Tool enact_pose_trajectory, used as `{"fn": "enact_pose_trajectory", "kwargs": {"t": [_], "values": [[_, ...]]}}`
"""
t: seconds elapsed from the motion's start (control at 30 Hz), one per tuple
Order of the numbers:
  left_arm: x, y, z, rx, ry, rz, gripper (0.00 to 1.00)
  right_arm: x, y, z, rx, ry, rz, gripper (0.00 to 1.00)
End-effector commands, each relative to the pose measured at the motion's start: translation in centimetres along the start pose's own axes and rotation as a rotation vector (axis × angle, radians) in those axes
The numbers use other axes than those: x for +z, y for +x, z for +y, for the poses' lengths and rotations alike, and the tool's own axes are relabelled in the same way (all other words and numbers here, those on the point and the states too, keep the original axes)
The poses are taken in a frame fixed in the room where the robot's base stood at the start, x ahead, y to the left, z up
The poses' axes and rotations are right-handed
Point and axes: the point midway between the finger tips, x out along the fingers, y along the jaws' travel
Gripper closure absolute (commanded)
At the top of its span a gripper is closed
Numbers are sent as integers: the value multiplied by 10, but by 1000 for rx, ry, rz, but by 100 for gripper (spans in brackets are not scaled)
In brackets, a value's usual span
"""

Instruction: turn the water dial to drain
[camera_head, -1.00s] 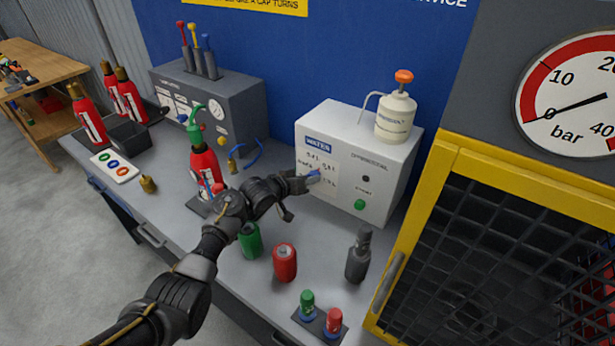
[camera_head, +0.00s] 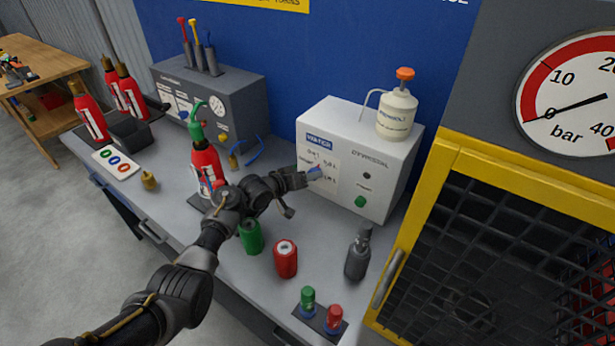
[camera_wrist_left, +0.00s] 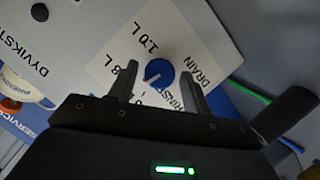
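The white water box (camera_head: 342,125) stands on the bench with a label panel on its front. Its blue dial (camera_wrist_left: 160,73) has a red pointer mark, aimed to the lower left in the left wrist view, away from the word DRAIN on the right. The dial also shows in the head view (camera_head: 315,173), partly covered. My left gripper (camera_wrist_left: 160,77) is open, with one fingertip on each side of the dial and a visible gap to it. In the head view my left gripper (camera_head: 308,179) is at the panel. My right gripper is not in view.
A white bottle with an orange cap (camera_head: 396,112) stands on the box. A green button (camera_head: 360,202) is on its front. A dark cylinder (camera_head: 358,254), a red can (camera_head: 285,258) and a green can (camera_head: 250,237) stand near my arm. A yellow-framed cage (camera_head: 440,190) is at right.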

Motion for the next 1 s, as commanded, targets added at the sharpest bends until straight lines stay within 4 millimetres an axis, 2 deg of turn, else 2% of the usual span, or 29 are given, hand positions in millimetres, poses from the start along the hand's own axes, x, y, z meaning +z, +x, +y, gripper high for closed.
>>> {"fn": "enact_pose_trajectory", "kwargs": {"t": [0.33,0.47,1.0], "values": [[-1,-1,0,0,1,1,45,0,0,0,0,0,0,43],[-1,-10,-1,0,2,4,45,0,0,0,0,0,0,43],[0,-96,-1,0,2,3,45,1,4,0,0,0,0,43]]}}
